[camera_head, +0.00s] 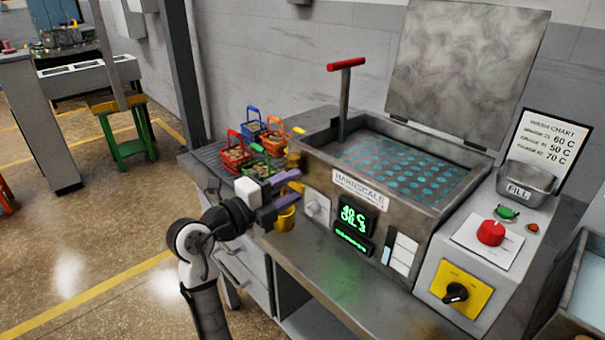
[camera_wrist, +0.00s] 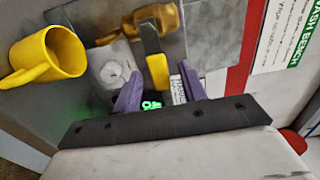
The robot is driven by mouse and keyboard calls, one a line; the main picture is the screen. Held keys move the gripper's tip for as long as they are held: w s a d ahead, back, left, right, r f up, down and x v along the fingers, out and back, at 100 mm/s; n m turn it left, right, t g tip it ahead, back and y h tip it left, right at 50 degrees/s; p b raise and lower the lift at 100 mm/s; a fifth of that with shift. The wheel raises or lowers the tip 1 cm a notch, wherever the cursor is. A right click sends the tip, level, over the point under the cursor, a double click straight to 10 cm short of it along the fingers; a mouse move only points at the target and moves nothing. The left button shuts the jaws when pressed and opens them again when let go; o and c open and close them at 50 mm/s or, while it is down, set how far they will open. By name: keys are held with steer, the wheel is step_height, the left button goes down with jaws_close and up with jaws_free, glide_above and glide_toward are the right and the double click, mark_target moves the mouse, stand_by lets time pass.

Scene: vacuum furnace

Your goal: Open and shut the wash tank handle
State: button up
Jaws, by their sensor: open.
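The wash tank (camera_head: 325,170) is a grey metal box with its lid (camera_head: 462,70) standing up and blue-dotted liquid inside. A lever with a red grip (camera_head: 346,64) rises from its far left rim. A brass valve (camera_wrist: 168,18) with a yellow handle (camera_wrist: 153,50) is on the tank's front in the wrist view. I cannot tell which of these is the task's handle. My gripper (camera_head: 281,196) is open at the tank's front left corner. In the wrist view its purple fingers (camera_wrist: 159,78) stand either side of the yellow handle's near end; contact is not clear.
A yellow mug (camera_wrist: 62,50) is close beside my gripper, left in the wrist view. Several small coloured baskets (camera_head: 236,152) stand left of the tank. A control box with a red knob (camera_head: 490,233) stands at right. The floor at left is open.

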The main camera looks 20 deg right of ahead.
mark_target(294, 186)
steer(key=shift+p+x, duration=0.45)
steer(key=shift+x, duration=1.5)
jaws_close()
